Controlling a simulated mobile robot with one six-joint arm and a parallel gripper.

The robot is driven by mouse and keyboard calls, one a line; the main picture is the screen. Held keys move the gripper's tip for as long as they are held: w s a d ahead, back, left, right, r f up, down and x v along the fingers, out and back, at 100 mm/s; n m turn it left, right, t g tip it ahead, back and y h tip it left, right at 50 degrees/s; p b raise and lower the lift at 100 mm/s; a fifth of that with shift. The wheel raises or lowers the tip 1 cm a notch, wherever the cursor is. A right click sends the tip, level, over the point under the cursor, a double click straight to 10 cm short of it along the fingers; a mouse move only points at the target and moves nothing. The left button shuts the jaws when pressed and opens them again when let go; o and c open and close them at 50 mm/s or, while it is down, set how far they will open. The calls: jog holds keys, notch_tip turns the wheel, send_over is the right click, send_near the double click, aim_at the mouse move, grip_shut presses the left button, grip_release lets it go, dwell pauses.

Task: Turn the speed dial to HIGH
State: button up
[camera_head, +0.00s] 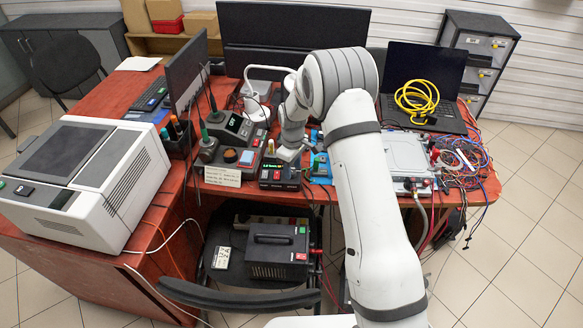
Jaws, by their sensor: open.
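My arm reaches over the red-brown desk (480,197), and my gripper (284,160) is low over its middle, just above a small black box with a green display (280,177). The gripper is open, small in the picture and partly covered by my own wrist. I cannot tell whether it touches anything. To its left is a dark control unit (240,158) with a round orange-brown knob (230,155) and a lit display. Whether this knob is the speed dial cannot be told. No HIGH marking is readable, nor which way any dial points.
A paper label (222,176) stands at the desk's front edge. Soldering-type tools (208,143) and a pen holder (177,136) crowd the left. A grey case (408,158) and tangled wires (463,158) lie right. A large white machine (85,180) fills the left side.

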jog(key=shift+f, duration=0.65)
jog(key=c, duration=0.9)
jog(key=shift+a, duration=0.15)
grip_shut()
